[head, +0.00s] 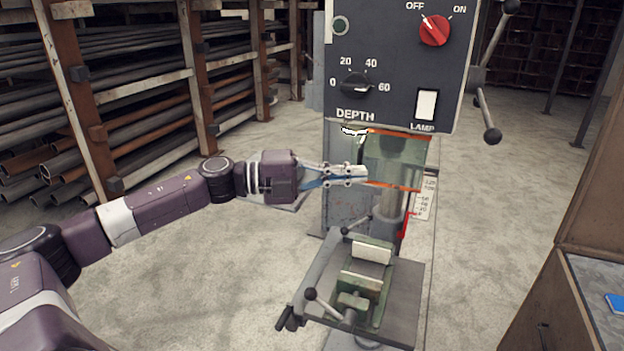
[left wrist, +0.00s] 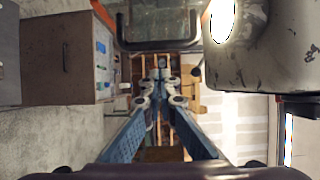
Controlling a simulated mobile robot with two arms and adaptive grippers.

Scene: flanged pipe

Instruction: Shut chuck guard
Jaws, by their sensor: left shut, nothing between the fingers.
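The chuck guard (head: 395,160) is a clear, greenish pane with orange top and bottom edges, hanging below the drill press head. I cannot tell how far it is swung. My left gripper (head: 364,173) reaches in from the left, with its blue fingers shut and empty. Its fingertips are at the guard's left edge in the head view; I cannot tell whether they touch it. In the left wrist view the left gripper (left wrist: 160,68) also shows its fingertips together with nothing between them. My right gripper is in neither view.
The drill press head (head: 390,60) has a red switch, a depth knob and a lamp button. A lever handle (head: 487,115) sticks out at its right. A green vise (head: 365,280) stands on the table below. Pipe racks fill the left; a cabinet (head: 580,250) stands right.

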